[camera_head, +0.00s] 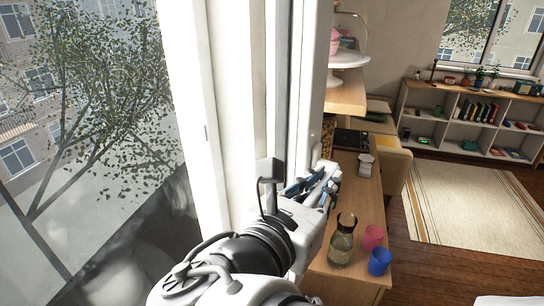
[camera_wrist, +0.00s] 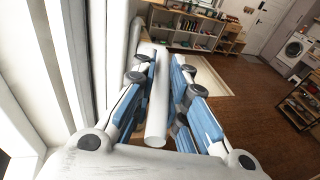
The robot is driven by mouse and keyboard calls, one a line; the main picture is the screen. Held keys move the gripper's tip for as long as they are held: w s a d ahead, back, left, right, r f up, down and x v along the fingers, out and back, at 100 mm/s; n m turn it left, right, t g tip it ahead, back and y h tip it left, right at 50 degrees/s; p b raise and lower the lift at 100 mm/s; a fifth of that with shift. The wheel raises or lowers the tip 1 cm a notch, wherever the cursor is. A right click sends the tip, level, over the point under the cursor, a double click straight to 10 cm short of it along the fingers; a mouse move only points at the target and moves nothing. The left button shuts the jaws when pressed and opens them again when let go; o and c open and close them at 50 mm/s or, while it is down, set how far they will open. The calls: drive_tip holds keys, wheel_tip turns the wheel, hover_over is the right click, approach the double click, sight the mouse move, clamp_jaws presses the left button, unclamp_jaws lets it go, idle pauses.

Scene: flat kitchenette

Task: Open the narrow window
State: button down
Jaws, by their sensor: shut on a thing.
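The white window frame (camera_head: 228,110) stands upright in the middle of the head view, with large glass (camera_head: 100,130) to its left. White frame posts (camera_wrist: 85,60) also run along the left of the wrist view. My gripper (camera_head: 322,185) is beside the frame's right side, above the counter. In the wrist view, my gripper (camera_wrist: 162,85) has its blue-padded fingers on both sides of a white round handle bar (camera_wrist: 157,110) and is shut on it. I cannot tell how far the narrow window stands open.
A wooden counter (camera_head: 345,225) runs below my gripper. A glass bottle (camera_head: 341,245), a pink cup (camera_head: 374,237) and a blue cup (camera_head: 380,262) stand on it. A shelf with a white cake stand (camera_head: 345,60) is just beyond the frame. The floor by the rug (camera_head: 465,205) is clear.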

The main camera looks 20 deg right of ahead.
drive_tip(key=shift+s+d, duration=0.1)
drive_tip(key=shift+s, duration=0.05)
drive_tip(key=s+d+m+g+h+b, duration=0.1)
drive_tip(key=s+d, duration=0.2)
drive_tip(key=s, duration=0.2)
drive_tip(key=shift+s+d, duration=0.25)
drive_tip(key=shift+d, duration=0.05)
idle(0.8)
drive_tip(key=c, duration=1.5)
unclamp_jaws()
